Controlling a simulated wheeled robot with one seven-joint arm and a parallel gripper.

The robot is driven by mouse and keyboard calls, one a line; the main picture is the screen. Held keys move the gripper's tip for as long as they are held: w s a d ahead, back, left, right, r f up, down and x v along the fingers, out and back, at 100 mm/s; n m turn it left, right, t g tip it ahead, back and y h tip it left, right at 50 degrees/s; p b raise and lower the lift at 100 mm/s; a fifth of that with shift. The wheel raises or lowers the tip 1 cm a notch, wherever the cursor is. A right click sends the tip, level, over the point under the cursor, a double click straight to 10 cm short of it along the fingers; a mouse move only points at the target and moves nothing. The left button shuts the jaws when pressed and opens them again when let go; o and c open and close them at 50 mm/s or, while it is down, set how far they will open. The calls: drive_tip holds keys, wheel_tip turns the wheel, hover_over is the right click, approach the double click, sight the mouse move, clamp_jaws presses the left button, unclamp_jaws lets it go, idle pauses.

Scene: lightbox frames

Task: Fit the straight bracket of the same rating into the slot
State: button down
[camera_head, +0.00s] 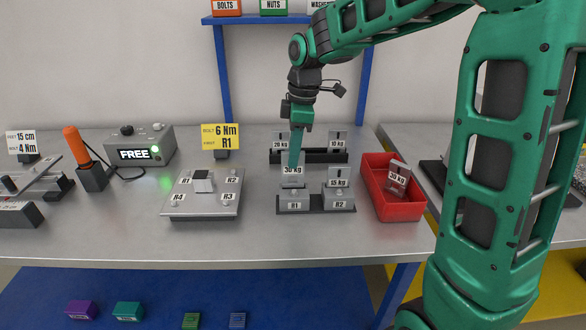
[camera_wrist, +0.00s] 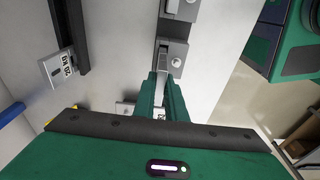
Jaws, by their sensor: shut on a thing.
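My gripper (camera_head: 292,166) is shut on a grey bracket labelled 30 kg (camera_head: 292,181), upright at the R1 block (camera_head: 294,204). Its lower end meets the top of the block; I cannot tell how deep it sits. In the wrist view the fingers (camera_wrist: 166,80) pinch the bracket close to the block. The R2 block (camera_head: 339,203) to the right holds a bracket labelled 15 kg (camera_head: 337,183). A bracket labelled 30 kg (camera_head: 398,179) leans in the red bin (camera_head: 418,209). The dark rack (camera_head: 308,157) behind holds brackets labelled 20 kg (camera_head: 281,144) and 10 kg (camera_head: 338,143).
Left of the blocks is a grey plate (camera_head: 203,208) marked R1 to R4. A yellow sign (camera_head: 220,136) reads 6 Nm, R1. A box (camera_head: 140,143) shows FREE with a green light. An orange-handled tool (camera_head: 78,146) stands in a holder. The front table edge is clear.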

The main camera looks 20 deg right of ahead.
sight(293, 170)
drive_tip(key=shift+s+f, duration=0.15)
drive_tip(key=shift+f, duration=2.2)
drive_tip(key=c, duration=1.8)
unclamp_jaws()
drive_tip(key=shift+a, duration=0.1)
drive_tip(key=shift+r, duration=0.1)
